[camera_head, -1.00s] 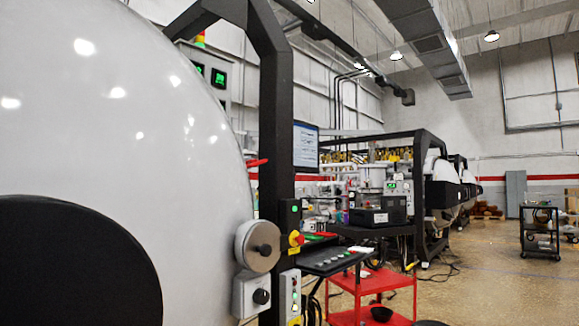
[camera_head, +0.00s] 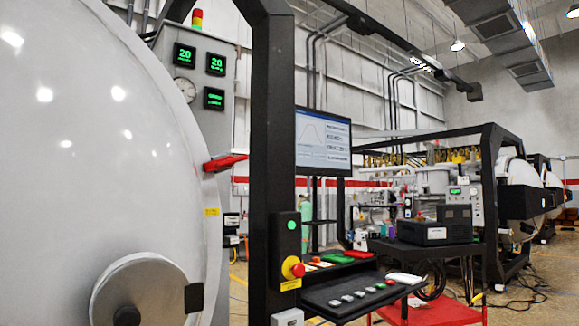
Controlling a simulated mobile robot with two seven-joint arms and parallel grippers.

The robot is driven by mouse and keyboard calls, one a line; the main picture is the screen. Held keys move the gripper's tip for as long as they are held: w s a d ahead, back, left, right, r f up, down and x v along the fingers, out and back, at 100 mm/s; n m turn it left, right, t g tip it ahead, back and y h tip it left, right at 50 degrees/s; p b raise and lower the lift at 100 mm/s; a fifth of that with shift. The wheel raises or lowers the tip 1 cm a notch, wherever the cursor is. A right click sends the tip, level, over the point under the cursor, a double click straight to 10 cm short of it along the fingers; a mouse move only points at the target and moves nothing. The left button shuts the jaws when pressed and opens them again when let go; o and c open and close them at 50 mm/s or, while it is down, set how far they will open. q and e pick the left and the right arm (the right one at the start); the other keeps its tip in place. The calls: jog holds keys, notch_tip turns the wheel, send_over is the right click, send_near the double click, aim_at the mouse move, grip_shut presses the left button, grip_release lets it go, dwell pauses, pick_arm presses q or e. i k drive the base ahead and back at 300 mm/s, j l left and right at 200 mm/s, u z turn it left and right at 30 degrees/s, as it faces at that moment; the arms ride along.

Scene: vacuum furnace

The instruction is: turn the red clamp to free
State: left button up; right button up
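The red clamp (camera_head: 226,162) sticks out at the right edge of the large white rounded furnace door (camera_head: 90,150). It lies nearly level, its right end slightly raised, just left of the black frame post. Neither of my grippers shows in the head view, so nothing of mine is seen touching the clamp.
A black frame post (camera_head: 271,150) stands right of the clamp. A grey panel (camera_head: 200,110) with green displays is behind it. A monitor (camera_head: 323,142), a black control console (camera_head: 350,290) and a red cart (camera_head: 440,314) stand to the right. Open floor lies at far right.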

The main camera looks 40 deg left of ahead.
aim_at(229, 161)
jog(key=i+l+u, duration=0.1)
jog(key=i+u, duration=0.2)
jog(key=i, duration=0.15)
jog(key=i+l+u, duration=0.15)
jog(key=i+u, duration=0.15)
jog(key=i, duration=0.15)
jog(key=i+l+u, duration=0.3)
jog(key=i, duration=0.1)
